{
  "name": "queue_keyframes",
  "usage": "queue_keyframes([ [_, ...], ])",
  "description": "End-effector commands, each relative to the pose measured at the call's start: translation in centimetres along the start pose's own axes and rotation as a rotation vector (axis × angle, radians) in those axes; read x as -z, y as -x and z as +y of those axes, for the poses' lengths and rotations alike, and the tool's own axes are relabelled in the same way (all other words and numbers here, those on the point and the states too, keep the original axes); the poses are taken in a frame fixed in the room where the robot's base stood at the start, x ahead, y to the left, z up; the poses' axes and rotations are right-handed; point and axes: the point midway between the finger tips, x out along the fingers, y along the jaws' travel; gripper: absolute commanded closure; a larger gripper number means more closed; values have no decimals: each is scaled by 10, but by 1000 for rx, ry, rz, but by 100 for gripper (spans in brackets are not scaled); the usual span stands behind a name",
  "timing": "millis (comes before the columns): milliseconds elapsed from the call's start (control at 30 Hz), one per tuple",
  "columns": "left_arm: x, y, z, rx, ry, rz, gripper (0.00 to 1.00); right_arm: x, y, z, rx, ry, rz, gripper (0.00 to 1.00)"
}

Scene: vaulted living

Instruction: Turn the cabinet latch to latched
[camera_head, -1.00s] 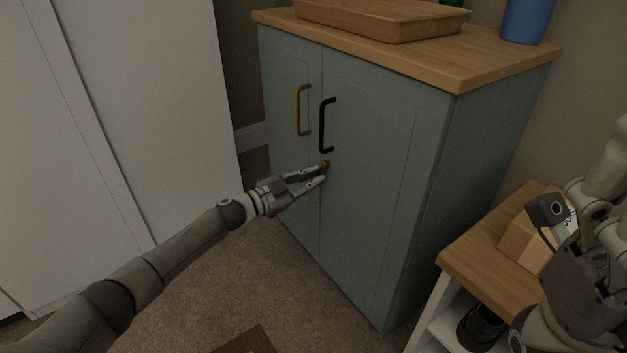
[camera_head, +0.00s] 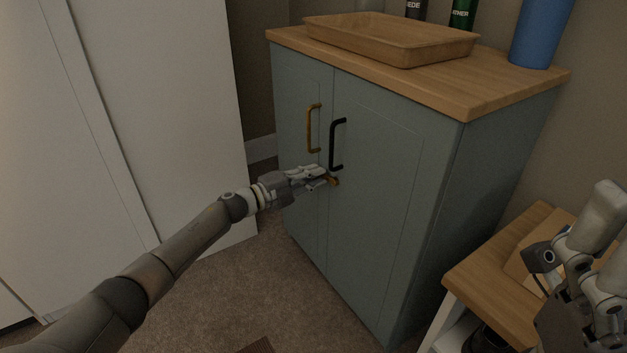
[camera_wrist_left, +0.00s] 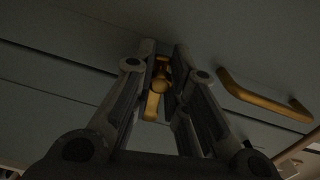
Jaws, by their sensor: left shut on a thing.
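The blue-grey cabinet (camera_head: 385,190) has two doors. Its small brass latch (camera_head: 334,182) sits near the seam between the doors, below the black handle (camera_head: 337,145). My left gripper (camera_head: 322,178) is at the latch, with its fingers on it. In the left wrist view the brass latch (camera_wrist_left: 154,100) lies between the two fingers of my left gripper (camera_wrist_left: 164,75), which are shut on it. The fingers hide part of the latch, so its exact angle is hard to tell. My right gripper is partly cut off at the lower right, and its fingertips do not show.
A brass handle (camera_head: 313,128) is on the left door, close to my left gripper. A wooden tray (camera_head: 390,40) and a blue cylinder (camera_head: 540,32) stand on the cabinet top. A low wooden table (camera_head: 485,258) is at the right. Carpet (camera_head: 235,295) lies in front.

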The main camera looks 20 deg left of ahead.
Motion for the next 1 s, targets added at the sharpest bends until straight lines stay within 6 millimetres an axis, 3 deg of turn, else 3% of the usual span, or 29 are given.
queue_keyframes([
  [400, 5, -1, -9, 0, -165, 10, 100, -2, 3, 1, -7, -2, -16, 21],
  [900, 6, -2, -9, -2, -185, 12, 100, -1, 3, 0, -7, -2, -13, 21],
  [933, 6, -2, -9, -2, -185, 12, 85, -1, 3, 0, -7, -2, -13, 21],
  [1000, 6, -2, -9, -2, -185, 12, 76, -1, 3, 0, -7, -2, -12, 21],
])
